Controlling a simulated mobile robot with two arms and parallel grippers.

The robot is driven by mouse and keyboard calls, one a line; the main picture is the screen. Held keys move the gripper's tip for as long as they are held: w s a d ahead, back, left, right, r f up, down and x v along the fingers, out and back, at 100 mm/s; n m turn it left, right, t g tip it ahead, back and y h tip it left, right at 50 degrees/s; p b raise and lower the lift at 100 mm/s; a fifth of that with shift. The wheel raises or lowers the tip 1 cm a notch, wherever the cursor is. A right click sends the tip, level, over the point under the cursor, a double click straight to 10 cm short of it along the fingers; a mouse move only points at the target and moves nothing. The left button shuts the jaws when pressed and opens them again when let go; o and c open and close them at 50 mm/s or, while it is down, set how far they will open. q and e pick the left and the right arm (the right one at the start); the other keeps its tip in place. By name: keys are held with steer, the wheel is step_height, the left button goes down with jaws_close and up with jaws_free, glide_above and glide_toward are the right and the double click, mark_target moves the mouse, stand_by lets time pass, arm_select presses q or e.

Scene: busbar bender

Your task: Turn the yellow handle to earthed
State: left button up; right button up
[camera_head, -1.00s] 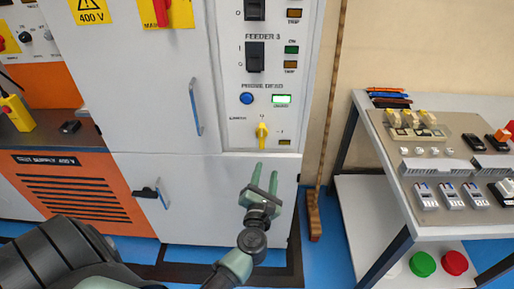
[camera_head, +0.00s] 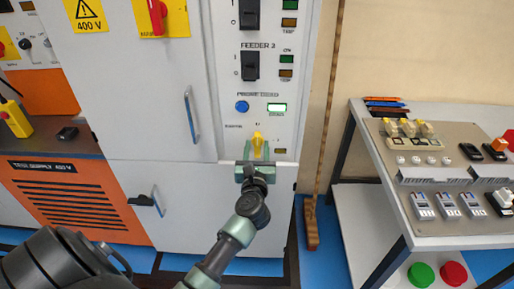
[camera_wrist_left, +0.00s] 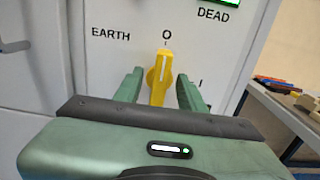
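The yellow handle (camera_head: 257,143) is on the lower part of the grey cabinet's control panel. In the left wrist view the yellow handle (camera_wrist_left: 159,78) stands nearly upright, its white line toward the "O" mark, with "EARTH" to its left and "I" to its lower right. My left gripper (camera_head: 257,152) is at the panel, its green fingers (camera_wrist_left: 158,88) open on either side of the handle, with gaps showing between fingers and handle. The lit green "DEAD" indicator (camera_head: 277,107) is above the handle. My right gripper is not in view.
A blue button (camera_head: 242,106) and black feeder switches (camera_head: 250,65) sit above the handle. A wooden pole (camera_head: 325,150) stands right of the cabinet. A table with electrical parts (camera_head: 440,150) is farther right. A cabinet door latch (camera_head: 143,200) is at lower left.

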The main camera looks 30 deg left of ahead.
arm_select(q)
steer(key=shift+c, duration=0.3)
jaws_close()
steer(key=m+p, duration=0.3)
steer(key=shift+d+r+m, duration=0.15)
steer(key=shift+d+m, duration=0.05)
steer(key=shift+m, duration=0.1)
steer(key=m+p, duration=0.3)
steer(key=shift+w+d+m, duration=0.1)
steer(key=shift+w+m, duration=0.05)
steer(key=shift+m, duration=0.15)
steer(key=shift+d+f+m+p, duration=0.15)
steer(key=shift+m+p, duration=0.75)
steer(key=shift+m, duration=0.9)
steer(key=shift+f+m+p, duration=0.3)
steer(key=shift+m+p, duration=0.65)
steer(key=shift+m, duration=0.85)
steer(key=shift+d+f+m+p, duration=0.15)
steer(key=shift+m+p, duration=0.75)
steer(key=shift+m, duration=0.9)
steer(key=shift+a+f, duration=0.1)
steer(key=shift+a, duration=0.05)
